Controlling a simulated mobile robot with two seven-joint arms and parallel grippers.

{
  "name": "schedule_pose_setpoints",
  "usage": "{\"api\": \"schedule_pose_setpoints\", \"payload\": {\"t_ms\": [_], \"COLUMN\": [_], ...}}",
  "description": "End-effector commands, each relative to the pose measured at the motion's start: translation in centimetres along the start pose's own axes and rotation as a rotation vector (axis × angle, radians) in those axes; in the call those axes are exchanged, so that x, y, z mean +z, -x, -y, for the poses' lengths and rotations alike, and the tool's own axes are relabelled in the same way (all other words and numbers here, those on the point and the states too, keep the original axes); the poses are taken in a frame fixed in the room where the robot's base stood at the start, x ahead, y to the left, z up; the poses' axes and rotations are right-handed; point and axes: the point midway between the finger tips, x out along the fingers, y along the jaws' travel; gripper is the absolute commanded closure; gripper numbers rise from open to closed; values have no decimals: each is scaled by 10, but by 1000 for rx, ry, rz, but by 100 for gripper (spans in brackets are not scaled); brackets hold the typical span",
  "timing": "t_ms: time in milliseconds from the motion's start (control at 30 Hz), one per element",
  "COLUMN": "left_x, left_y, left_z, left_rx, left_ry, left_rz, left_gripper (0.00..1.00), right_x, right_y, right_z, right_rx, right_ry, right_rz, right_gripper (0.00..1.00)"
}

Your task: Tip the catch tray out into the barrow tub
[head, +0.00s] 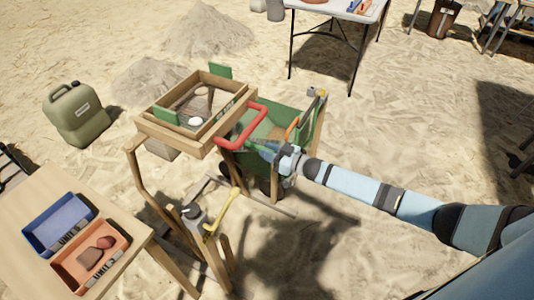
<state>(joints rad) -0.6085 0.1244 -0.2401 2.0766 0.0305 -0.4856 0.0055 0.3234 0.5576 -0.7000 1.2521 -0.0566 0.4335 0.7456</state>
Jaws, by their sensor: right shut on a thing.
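My right gripper (268,151) reaches in from the right, at the near side of the green barrow tub (301,121). It is shut; what it grips is too small and hidden to make out. The tub stands behind and right of a wooden sieve frame (150,126) on wooden legs. A red handle (262,108) sticks out from the frame toward my gripper. A pale round lump (196,93) lies on the mesh. I cannot clearly pick out the catch tray; the space under the frame is partly hidden. My left gripper is not in view.
A table (115,245) at lower left holds a blue tray (75,232) and an orange tray (112,255) with brown pieces. A green jerrycan (77,115) stands at left. A yellow handle (222,210) rises near the stand. Open sand lies at right.

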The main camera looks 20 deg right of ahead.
Motion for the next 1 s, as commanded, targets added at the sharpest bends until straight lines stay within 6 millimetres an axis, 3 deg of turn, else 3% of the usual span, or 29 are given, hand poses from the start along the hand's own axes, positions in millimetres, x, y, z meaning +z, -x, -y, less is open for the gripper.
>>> {"api": "schedule_pose_setpoints", "payload": {"t_ms": [33,233,267,367,733,1000], "left_x": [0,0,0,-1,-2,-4], "left_y": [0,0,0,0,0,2], "left_z": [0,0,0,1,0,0], "left_rx": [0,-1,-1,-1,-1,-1], "left_ry": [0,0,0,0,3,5], "left_rz": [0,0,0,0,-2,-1], "left_gripper": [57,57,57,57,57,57], "right_x": [-6,-8,-8,-7,-3,-3], "right_y": [0,0,0,0,7,60], "right_z": [-7,-9,-9,-8,-5,-4], "right_rx": [9,11,12,11,7,6], "right_ry": [4,5,5,5,3,2], "right_rz": [-6,-7,-7,-7,-2,0], "right_gripper": [100,100,72,52,52,52]}}
